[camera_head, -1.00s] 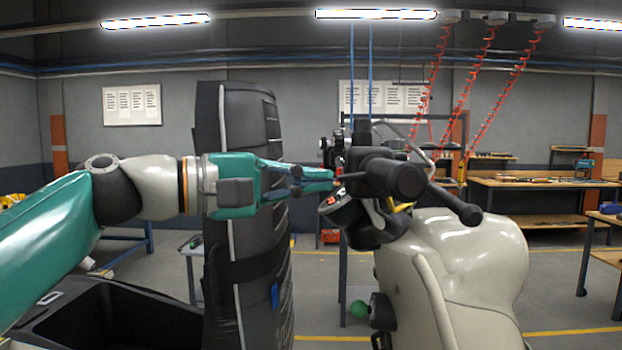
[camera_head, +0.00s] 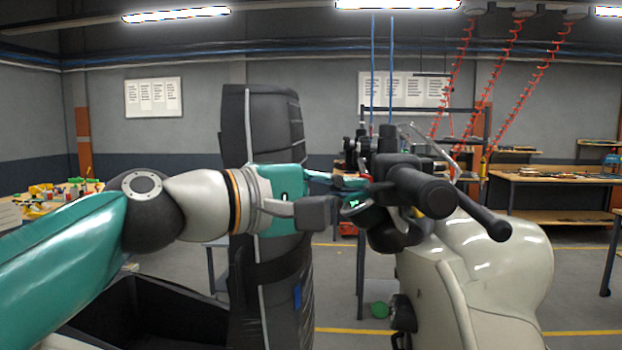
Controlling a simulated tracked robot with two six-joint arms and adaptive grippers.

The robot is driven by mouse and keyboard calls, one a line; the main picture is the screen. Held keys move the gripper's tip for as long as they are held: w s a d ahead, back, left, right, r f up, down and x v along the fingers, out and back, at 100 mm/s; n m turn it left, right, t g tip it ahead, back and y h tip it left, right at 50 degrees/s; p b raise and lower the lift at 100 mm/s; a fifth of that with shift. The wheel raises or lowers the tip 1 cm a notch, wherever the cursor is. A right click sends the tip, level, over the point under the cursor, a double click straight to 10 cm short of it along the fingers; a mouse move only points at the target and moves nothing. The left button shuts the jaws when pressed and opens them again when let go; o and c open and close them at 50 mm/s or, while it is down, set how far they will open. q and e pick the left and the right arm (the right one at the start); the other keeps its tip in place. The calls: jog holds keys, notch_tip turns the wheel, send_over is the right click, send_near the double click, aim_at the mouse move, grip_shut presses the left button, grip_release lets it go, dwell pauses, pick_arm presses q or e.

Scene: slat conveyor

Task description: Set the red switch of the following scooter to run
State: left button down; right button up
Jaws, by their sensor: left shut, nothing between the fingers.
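The cream scooter (camera_head: 483,262) stands at the right, its black handlebar grip (camera_head: 428,192) pointing toward me. The red switch cannot be made out clearly and seems hidden behind the fingers and housing. My right gripper is out of view.
A tall black padded column (camera_head: 262,120) stands behind my left wrist. A second black bar (camera_head: 480,215) sticks out right of the grip. Workbenches (camera_head: 560,178) stand far back right.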

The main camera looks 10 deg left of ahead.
pick_arm(q)
jog(key=shift+w+f, duration=0.1)
jog(key=shift+w, duration=0.1)
jog(key=shift+a, duration=0.15)
jog(key=b+v, duration=0.3)
jog(key=v, duration=1)
jog(key=shift+f, duration=0.15)
